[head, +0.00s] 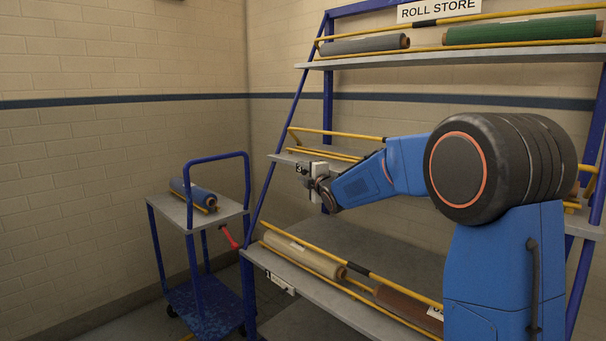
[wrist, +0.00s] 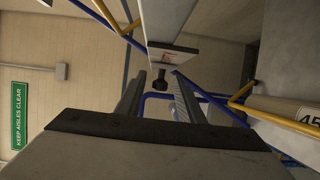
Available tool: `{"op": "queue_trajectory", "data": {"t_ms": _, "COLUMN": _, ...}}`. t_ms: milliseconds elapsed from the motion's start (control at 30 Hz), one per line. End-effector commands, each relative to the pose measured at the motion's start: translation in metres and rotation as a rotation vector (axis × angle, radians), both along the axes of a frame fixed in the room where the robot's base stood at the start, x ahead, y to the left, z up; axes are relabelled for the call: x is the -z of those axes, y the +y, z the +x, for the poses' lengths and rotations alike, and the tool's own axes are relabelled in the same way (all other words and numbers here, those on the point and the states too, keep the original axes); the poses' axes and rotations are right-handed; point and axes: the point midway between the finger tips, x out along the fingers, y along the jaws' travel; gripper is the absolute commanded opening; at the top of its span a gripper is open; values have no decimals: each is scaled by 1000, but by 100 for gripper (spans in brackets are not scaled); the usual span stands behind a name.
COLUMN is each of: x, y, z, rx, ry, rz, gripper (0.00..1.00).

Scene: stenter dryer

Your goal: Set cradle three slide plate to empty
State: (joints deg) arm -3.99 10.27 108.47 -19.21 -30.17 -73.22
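The cradle three plate (head: 299,169), marked "3", is on the front edge of the middle shelf in the head view. A pale plate stands just right of the number. My gripper (head: 322,190) is close in front of it, its fingers partly hard to make out there. In the wrist view my gripper (wrist: 160,98) has its two fingers apart. A dark knob (wrist: 159,80) shows between and beyond the fingertips, below a pale plate with a small reddish mark (wrist: 172,56). I cannot tell whether the fingers touch the knob. The plate's wording is unreadable.
The blue rack has yellow rails, with rolls on the top shelf (head: 455,53) and lower shelf (head: 350,300). A blue trolley (head: 215,215) with a blue roll (head: 193,194) stands left of it. A tagged roll (wrist: 290,110) is at the wrist view's right.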

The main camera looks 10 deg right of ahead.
Motion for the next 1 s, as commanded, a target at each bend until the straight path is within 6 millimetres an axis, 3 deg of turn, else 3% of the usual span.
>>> {"op": "queue_trajectory", "data": {"t_ms": 167, "x": -1, "y": -5, "z": -20, "rx": 0, "ry": -1, "rz": -1, "gripper": 35}}
{"op": "queue_trajectory", "data": {"t_ms": 800, "x": 0, "y": -32, "z": -130, "rx": 1, "ry": -1, "rz": 0, "gripper": 35}}
{"op": "queue_trajectory", "data": {"t_ms": 1000, "x": 0, "y": -37, "z": -154, "rx": 0, "ry": -1, "rz": 0, "gripper": 35}}
